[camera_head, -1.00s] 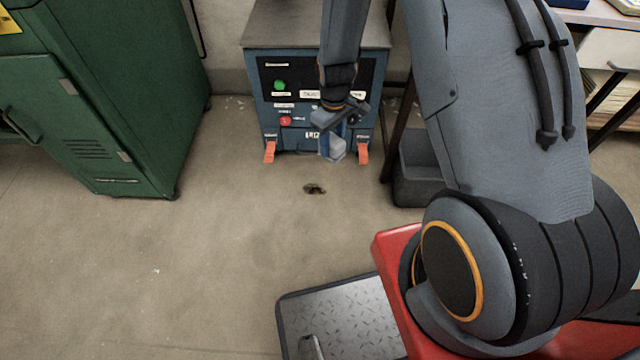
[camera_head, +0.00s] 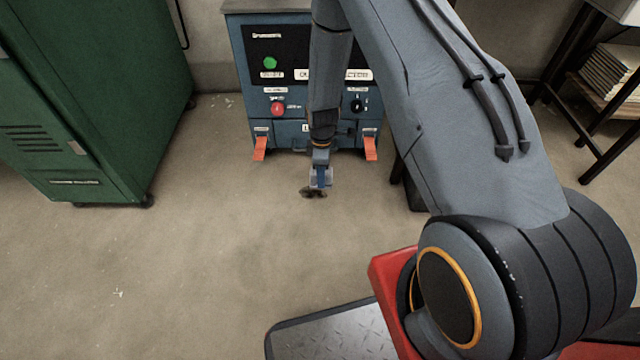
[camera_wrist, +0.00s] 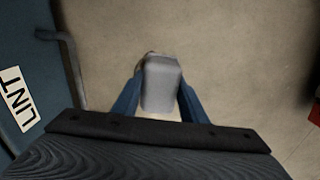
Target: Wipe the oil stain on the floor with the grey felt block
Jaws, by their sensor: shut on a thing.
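My gripper (camera_head: 320,180) points down just over the floor in front of the blue machine. In the wrist view my gripper (camera_wrist: 158,98) has its two blue fingers shut on the grey felt block (camera_wrist: 161,82). In the head view the block is small and mostly hidden by the fingers. The dark oil stain (camera_head: 307,192) lies on the concrete floor, partly covered by the gripper and block. In the wrist view only a dark bit shows at the block's far edge. I cannot tell whether the block touches the floor.
The blue machine (camera_head: 290,101) with orange feet stands close behind the gripper; its side and handle (camera_wrist: 62,60) show in the wrist view. A green cabinet (camera_head: 100,90) is at the left. A dark rack with papers (camera_head: 612,75) is at the right. The floor (camera_head: 180,270) at front left is clear.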

